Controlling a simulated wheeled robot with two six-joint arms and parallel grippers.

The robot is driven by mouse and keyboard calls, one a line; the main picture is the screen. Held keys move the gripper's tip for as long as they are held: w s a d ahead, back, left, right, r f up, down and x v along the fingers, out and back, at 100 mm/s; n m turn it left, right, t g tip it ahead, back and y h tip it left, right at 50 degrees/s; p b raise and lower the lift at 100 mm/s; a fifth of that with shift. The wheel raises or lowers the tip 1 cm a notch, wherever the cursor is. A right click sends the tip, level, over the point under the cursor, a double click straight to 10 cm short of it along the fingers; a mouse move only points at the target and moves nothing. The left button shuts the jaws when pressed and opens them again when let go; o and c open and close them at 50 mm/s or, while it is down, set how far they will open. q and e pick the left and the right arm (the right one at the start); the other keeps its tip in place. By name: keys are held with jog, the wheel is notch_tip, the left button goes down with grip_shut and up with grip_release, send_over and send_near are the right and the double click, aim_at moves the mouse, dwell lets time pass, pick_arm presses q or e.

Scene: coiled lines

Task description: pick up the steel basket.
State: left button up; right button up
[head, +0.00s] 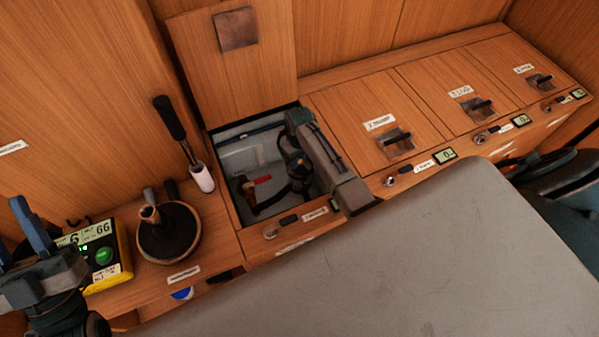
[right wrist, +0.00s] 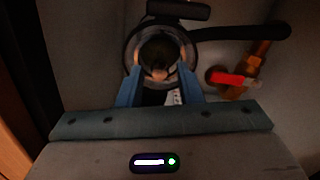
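My right gripper (right wrist: 160,78) reaches down into an open bench compartment (head: 236,150). In the right wrist view its two blue fingers are spread apart, beside the near edge of a round rimmed metal piece (right wrist: 132,42) with a dark middle. This piece may be the steel basket or its housing; I cannot tell, nor whether the fingers touch it. A black bar (right wrist: 178,10) lies at its far side. In the head view the arm hides much of this spot. My left gripper (head: 18,235) is at the far left, its blue fingers apart and empty.
A brass valve with a red handle (right wrist: 232,79) and a black pipe (right wrist: 245,33) are beside the round piece. The raised wooden lid (head: 235,75) stands behind. A dark bowl (head: 170,243) and a yellow-black meter (head: 122,250) are left. A grey tabletop (head: 420,270) is in front.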

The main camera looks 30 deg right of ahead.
grip_shut()
pick_arm(q)
jog(key=shift+w, duration=0.1)
pick_arm(e)
jog(key=shift+r, duration=0.2)
